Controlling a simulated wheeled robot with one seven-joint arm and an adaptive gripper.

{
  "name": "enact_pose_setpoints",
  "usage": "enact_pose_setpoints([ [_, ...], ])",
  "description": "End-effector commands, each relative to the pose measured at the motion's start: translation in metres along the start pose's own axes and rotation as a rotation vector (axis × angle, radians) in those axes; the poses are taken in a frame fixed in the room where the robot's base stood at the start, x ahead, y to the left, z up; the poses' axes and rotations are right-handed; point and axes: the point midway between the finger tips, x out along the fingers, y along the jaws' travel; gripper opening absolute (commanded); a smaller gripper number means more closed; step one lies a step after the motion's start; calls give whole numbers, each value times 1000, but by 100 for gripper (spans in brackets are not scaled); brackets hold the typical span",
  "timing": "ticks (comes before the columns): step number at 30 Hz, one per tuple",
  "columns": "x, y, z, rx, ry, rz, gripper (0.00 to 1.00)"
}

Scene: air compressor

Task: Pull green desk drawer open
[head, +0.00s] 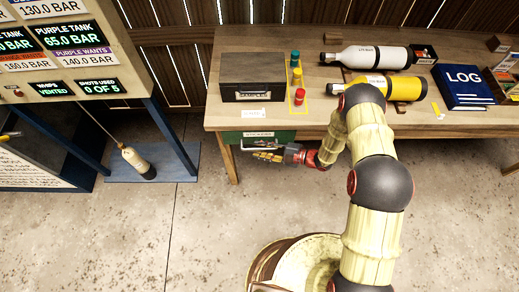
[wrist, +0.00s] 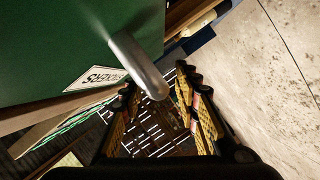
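The green desk drawer (head: 283,136) sits under the desk's front edge at the left, with a "STICKERS" label on its front. Its front (wrist: 60,40) fills the upper left of the wrist view. A grey metal bar handle (wrist: 138,66) stands out from it. My gripper (head: 268,157) is just below and in front of the drawer in the head view. In the wrist view my gripper (wrist: 157,84) has its fingers apart, with the handle's near end at the gap between the fingertips. I cannot tell whether they touch it. The drawer looks shut or nearly so.
The wooden desk (head: 310,110) carries a dark box (head: 252,78), small coloured bottles (head: 296,77), two large bottles and a blue log book (head: 465,86). A display stand (head: 75,60) is at the left. The concrete floor in front is clear.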

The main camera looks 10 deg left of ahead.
Motion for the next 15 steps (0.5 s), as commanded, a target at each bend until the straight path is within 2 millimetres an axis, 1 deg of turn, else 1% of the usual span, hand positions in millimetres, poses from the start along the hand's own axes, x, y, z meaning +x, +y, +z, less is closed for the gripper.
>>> enact_pose_setpoints([
  [3,6,0,0,0,0,0,32],
  [11,6,0,0,0,0,0,31],
  [15,6,0,0,0,0,0,23],
])
